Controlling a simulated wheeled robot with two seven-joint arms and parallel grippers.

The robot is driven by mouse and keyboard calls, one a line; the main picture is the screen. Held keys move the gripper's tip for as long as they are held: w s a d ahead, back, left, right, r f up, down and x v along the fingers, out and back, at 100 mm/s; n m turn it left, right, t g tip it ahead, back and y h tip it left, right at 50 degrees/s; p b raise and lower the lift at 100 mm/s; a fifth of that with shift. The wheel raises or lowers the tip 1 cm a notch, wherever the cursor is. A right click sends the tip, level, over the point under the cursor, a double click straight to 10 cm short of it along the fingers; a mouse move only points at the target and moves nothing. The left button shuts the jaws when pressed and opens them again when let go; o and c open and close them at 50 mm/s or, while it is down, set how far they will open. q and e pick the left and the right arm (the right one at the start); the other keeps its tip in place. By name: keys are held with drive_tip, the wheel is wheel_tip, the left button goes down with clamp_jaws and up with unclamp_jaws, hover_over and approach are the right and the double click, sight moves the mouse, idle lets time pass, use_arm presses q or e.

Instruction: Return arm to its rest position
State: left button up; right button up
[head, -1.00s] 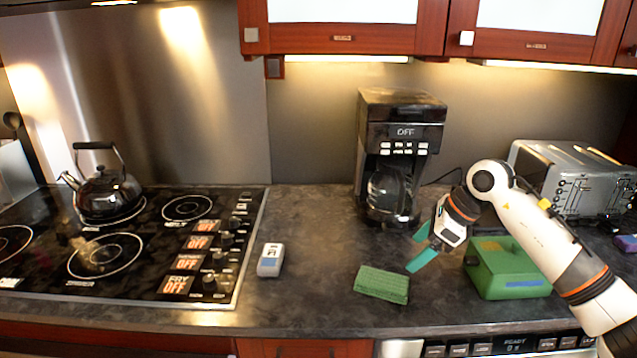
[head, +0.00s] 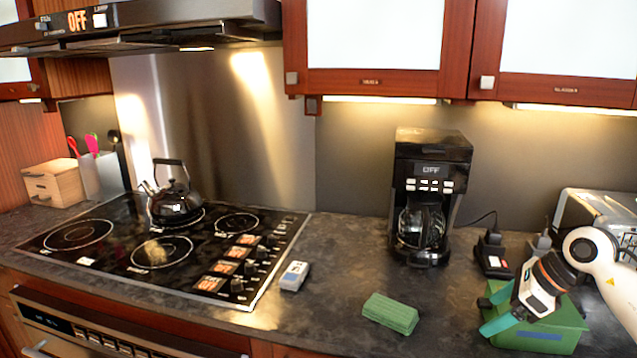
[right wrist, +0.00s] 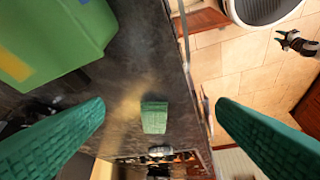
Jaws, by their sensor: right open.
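My right gripper (head: 497,313) is at the lower right of the head view, in front of the green box. Its two teal fingers are spread apart, and in the right wrist view (right wrist: 160,125) nothing is between them up close. My left gripper is not in view.
A green box (head: 560,335) stands by the right gripper. A green sponge (head: 391,313) and a small grey device (head: 294,276) lie on the dark counter (head: 340,290).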

drive_tip(key=s+a+r+m+t+y, duration=0.1)
drive_tip(key=a+r+m+t+y, duration=0.3)
drive_tip(key=a, duration=0.6)
drive_tip(key=a+f+m+t+y, duration=0.1)
drive_tip(key=a+y, duration=0.6)
drive_tip(key=a, duration=0.3)
drive_tip(key=s+d+f+m+t+h, duration=0.2)
drive_tip(key=d+f+m+h, duration=0.3)
drive_tip(key=m, duration=0.6)
drive_tip(key=s+d+f+m+t+h, duration=0.2)
drive_tip(key=s+f+m+t+h, duration=0.15)
drive_tip(key=m+h, duration=0.55)
drive_tip(key=s+d+f+m+t+h, duration=0.1)
drive_tip(key=d+f+m+h, duration=0.3)
drive_tip(key=m, duration=0.9)
drive_tip(key=s+a+f+m+g+y, duration=0.1)
drive_tip(key=s+a+f+m+g, duration=0.15)
drive_tip(key=s+f+g, duration=0.65)
drive_tip(key=s+a+f+m+g+y, duration=0.15)
drive_tip(key=s+f+m, duration=0.3)
drive_tip(key=s, duration=0.85)
wheel_tip(320, 180, down, 27)
drive_tip(key=s+g, duration=0.2)
drive_tip(key=g, duration=0.1)
drive_tip(key=s+d+f, duration=0.3)
drive_tip(key=s+f, duration=1.2)
drive_tip(key=s, duration=0.1)
drive_tip(key=shift+f+n+g+h, duration=0.3)
drive_tip(key=shift+f+g+h, duration=0.05)
drive_tip(key=shift+f+g, duration=0.05)
